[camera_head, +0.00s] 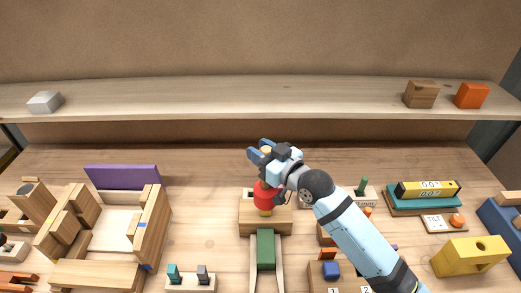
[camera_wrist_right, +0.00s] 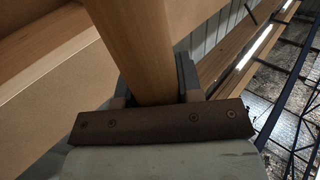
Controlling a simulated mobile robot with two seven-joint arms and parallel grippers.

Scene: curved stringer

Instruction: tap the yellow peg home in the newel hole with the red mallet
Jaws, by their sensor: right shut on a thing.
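My right gripper (camera_head: 262,155) is shut on the wooden handle of the red mallet. The handle (camera_wrist_right: 140,50) runs between the fingers in the right wrist view. The red mallet head (camera_head: 264,195) hangs below the gripper, over the pale wooden newel block (camera_head: 283,222). The yellow peg (camera_head: 265,212) shows just under the head, at the block. I cannot tell whether head and peg touch, or how deep the peg sits. The newel hole is hidden. My left gripper is not in view.
A green piece (camera_head: 265,250) lies between wooden rails in front of the block. A wooden stair assembly with a purple board (camera_head: 122,177) stands left. A yellow block (camera_head: 470,256) and a teal tray (camera_head: 420,208) are right. A shelf (camera_head: 240,95) spans the back.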

